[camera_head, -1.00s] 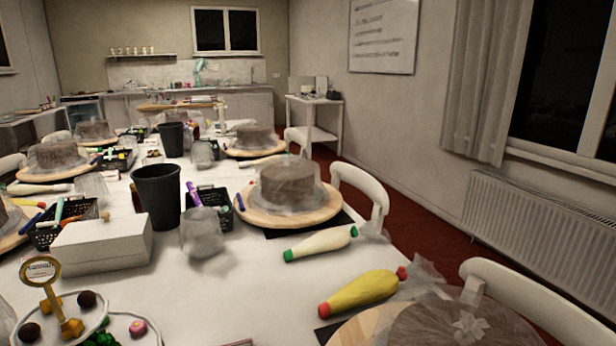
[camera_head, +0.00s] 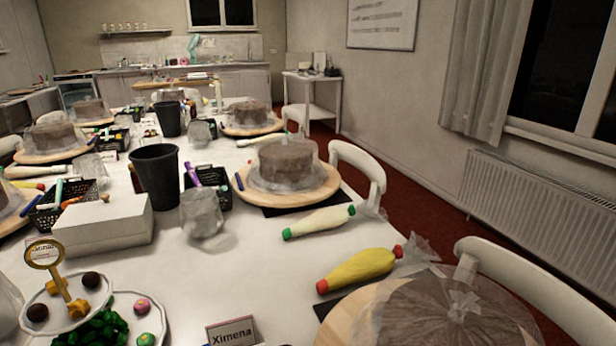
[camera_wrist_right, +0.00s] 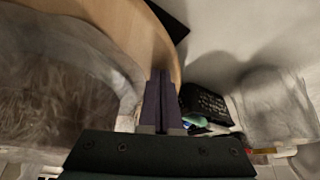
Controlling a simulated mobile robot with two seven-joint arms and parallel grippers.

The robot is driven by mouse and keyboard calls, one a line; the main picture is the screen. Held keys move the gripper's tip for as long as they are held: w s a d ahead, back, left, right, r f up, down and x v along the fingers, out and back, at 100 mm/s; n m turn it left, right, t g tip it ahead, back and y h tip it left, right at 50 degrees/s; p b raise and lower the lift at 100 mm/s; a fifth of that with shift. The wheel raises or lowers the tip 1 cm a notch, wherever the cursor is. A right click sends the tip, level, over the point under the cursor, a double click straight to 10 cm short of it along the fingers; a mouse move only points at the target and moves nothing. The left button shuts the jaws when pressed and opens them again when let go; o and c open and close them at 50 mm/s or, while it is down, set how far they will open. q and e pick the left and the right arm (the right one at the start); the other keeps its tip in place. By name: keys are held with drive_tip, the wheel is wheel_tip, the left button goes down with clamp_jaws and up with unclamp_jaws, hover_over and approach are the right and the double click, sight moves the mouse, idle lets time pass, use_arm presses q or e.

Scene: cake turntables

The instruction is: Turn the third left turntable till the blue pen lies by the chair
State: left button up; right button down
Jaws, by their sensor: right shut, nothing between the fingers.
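Turntables with plastic-wrapped cakes line the left of the table: one cut off at the edge (camera_head: 12,224), a middle one (camera_head: 30,158) and a farther one (camera_head: 104,122). I cannot tell which counts as third. A blue pen (camera_head: 31,205) lies by the cut-off one, another blue pen (camera_head: 84,148) at the middle one's right rim. White chair parts (camera_head: 8,146) show at the left edge. Neither gripper shows in the head view. In the right wrist view, my right gripper (camera_wrist_right: 160,78) is shut and empty, its fingertips close to a wooden turntable rim (camera_wrist_right: 135,28); contact is unclear.
In the wrist view, a black basket (camera_wrist_right: 205,100) stands right of the fingers, and a wrapped cake (camera_wrist_right: 50,95) left. In the head view, a white box (camera_head: 100,228), a black cup (camera_head: 155,180) and a tiered sweets stand (camera_head: 70,300) crowd the near left. Right-hand turntables (camera_head: 310,192) stand opposite.

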drive_tip(key=d, duration=0.1)
drive_tip(key=d+b, duration=0.1)
drive_tip(key=d, duration=0.3)
drive_tip(key=shift+s+d+f+b, duration=0.15)
drive_tip(key=shift+s+b, duration=0.15)
drive_tip(key=shift+b, duration=0.05)
drive_tip(key=shift+d, duration=0.15)
drive_tip(key=d+b, duration=0.2)
drive_tip(key=w+d+b, duration=0.1)
drive_tip(key=d+b, duration=0.2)
drive_tip(key=shift+w+d+f, duration=0.15)
drive_tip(key=shift+w+d, duration=0.05)
drive_tip(key=shift+d, duration=0.15)
drive_tip(key=shift+d+r+b, duration=0.2)
drive_tip(key=shift+b, duration=0.15)
drive_tip(key=shift+r, duration=0.2)
